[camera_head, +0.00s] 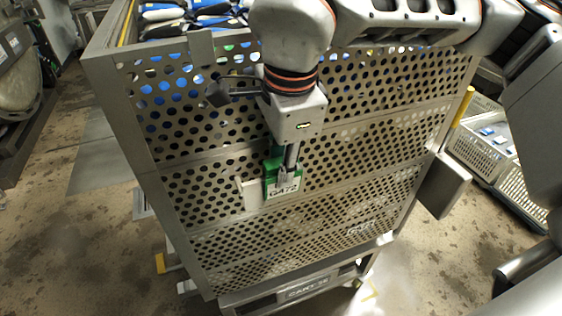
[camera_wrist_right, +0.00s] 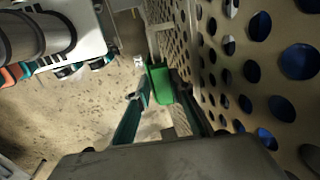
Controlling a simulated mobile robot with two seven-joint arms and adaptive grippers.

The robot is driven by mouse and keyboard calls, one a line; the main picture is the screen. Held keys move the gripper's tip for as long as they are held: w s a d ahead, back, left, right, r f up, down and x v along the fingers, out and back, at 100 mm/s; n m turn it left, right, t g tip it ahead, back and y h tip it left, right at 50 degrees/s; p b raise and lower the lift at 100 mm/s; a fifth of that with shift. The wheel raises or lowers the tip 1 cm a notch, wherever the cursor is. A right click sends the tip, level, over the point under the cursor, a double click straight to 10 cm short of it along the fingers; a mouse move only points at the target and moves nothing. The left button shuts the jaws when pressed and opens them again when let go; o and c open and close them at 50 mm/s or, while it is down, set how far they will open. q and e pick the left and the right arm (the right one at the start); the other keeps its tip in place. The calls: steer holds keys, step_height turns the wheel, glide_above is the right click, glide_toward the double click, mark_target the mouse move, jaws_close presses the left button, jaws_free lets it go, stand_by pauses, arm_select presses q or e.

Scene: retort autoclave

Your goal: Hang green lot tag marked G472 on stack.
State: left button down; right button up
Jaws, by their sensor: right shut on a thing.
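The green lot tag (camera_head: 270,180) has a white lower part, with dark marking that looks like G472. It is upright against or just in front of the perforated metal side of the stack (camera_head: 190,185). My right gripper (camera_head: 285,178) points down and is shut on the tag. In the right wrist view the green tag (camera_wrist_right: 160,83) is between the fingertips, close to the perforated panel (camera_wrist_right: 230,60). A pale bracket (camera_head: 250,193) is just left of the tag on the panel. I cannot tell whether the tag touches it. My left gripper is not in view.
Blue, white and black packs (camera_head: 190,12) fill the stack's top. A cart label plate (camera_head: 303,290) is at its foot. Pale crates (camera_head: 485,150) stand at the right beside a yellow post (camera_head: 463,105). Open stained floor (camera_head: 80,230) is at the left.

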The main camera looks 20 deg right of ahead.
steer(key=shift+f+b, duration=0.35)
steer(key=shift+f, duration=0.15)
steer(key=o, duration=0.7)
steer(key=shift+r, duration=0.2)
steer(key=shift+r+p, duration=0.95)
steer(key=shift+r, duration=0.4)
steer(key=shift+r+p, duration=1.45)
steer(key=shift+r, duration=0.85)
steer(key=s+b, duration=0.2)
steer(key=s, duration=0.8)
steer(key=shift+d+r+b, duration=0.15)
steer(key=shift+b, duration=0.15)
